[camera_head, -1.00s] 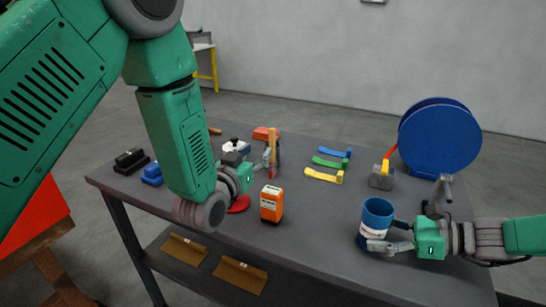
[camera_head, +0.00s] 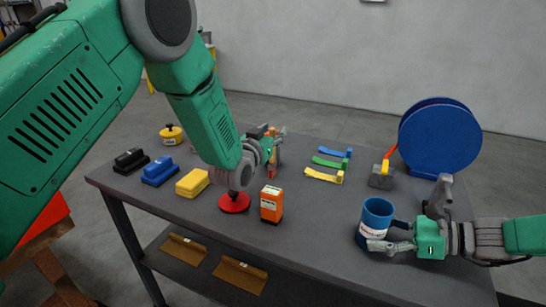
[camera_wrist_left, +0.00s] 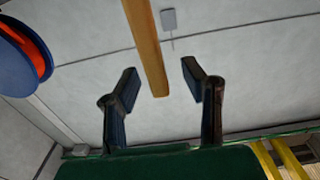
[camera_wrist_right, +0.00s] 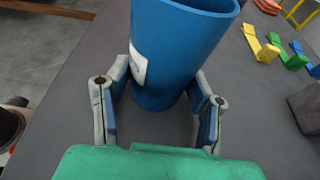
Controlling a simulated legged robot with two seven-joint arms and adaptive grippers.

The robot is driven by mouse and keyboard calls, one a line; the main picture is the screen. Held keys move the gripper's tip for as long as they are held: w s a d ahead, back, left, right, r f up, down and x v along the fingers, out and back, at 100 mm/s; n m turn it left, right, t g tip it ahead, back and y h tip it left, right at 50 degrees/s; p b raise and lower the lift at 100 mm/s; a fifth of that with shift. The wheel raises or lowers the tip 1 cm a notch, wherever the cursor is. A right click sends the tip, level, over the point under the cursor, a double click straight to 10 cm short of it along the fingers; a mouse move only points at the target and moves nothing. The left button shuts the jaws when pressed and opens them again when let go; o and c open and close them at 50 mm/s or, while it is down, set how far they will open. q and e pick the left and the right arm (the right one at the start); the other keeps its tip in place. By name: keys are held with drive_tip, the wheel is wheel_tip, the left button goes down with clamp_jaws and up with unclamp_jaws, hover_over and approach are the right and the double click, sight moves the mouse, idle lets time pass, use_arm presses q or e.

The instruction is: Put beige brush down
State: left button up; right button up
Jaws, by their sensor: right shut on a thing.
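The beige brush shows in the left wrist view as a long beige handle (camera_wrist_left: 147,45) between my left gripper's fingers (camera_wrist_left: 160,90), with a gap on each side. Its other end is out of that view. In the head view my left gripper (camera_head: 274,148) is over the middle of the table and mostly hides the brush. The left gripper is open. My right gripper (camera_head: 390,237) is shut on the blue cup (camera_head: 377,215), upright at the right front of the table. The cup also shows in the right wrist view (camera_wrist_right: 172,60).
An orange box (camera_head: 271,204) and a red disc (camera_head: 234,202) are near my left forearm. Yellow (camera_head: 192,183), blue (camera_head: 160,173) and black (camera_head: 130,161) blocks lie at left. Three coloured strips (camera_head: 324,175), a grey block (camera_head: 381,177) and a blue spool (camera_head: 440,138) are at right.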

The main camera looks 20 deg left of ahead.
use_arm(q)
clamp_jaws()
